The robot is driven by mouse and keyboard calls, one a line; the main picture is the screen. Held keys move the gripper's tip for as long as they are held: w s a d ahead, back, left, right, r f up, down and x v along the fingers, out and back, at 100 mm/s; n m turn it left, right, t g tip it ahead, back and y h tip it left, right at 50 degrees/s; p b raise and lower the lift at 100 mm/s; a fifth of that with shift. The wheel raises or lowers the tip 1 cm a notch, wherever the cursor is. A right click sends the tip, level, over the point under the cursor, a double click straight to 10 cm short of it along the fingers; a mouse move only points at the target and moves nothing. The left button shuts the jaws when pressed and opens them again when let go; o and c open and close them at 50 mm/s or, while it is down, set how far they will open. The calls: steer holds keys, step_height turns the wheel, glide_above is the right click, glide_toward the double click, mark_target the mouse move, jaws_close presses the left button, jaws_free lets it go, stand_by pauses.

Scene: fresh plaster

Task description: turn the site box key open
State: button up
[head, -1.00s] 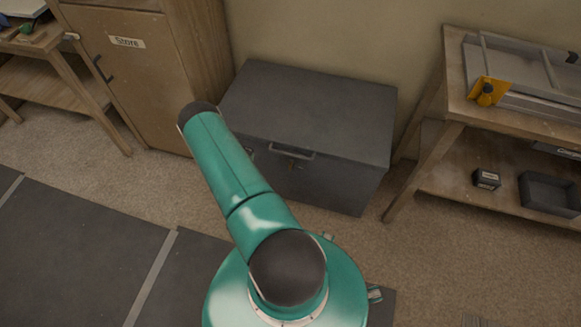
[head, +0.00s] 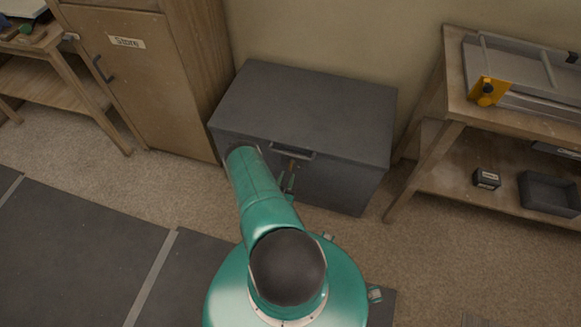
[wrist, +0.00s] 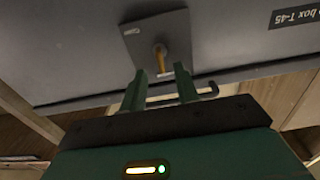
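The site box (head: 340,180) is a dark grey chest with a shut lid, standing against the wall in the head view. Its brass-coloured key (wrist: 160,60) sits in a grey lock plate (wrist: 180,28) on the front face in the wrist view. The key also shows small in the head view (head: 292,165), below the lid handle. My gripper (wrist: 161,72) is open, its two green fingers pointing at the lock plate. The key's near end is in line with the gap between the fingertips. I cannot tell whether the fingers touch it. My arm hides part of the box front in the head view.
The lid handle (head: 292,151) sticks out close to the key and shows beside my fingers in the wrist view (wrist: 200,96). A "Store" cabinet (head: 140,80) stands left of the box, a wooden bench (head: 455,105) right. Carpet (head: 440,270) is clear in front.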

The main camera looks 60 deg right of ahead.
mark_target(290, 169)
steer(key=d, duration=0.4)
steer(key=w+d, duration=0.1)
steer(key=d, duration=0.1)
steer(key=shift+d, duration=0.1)
jaws_close()
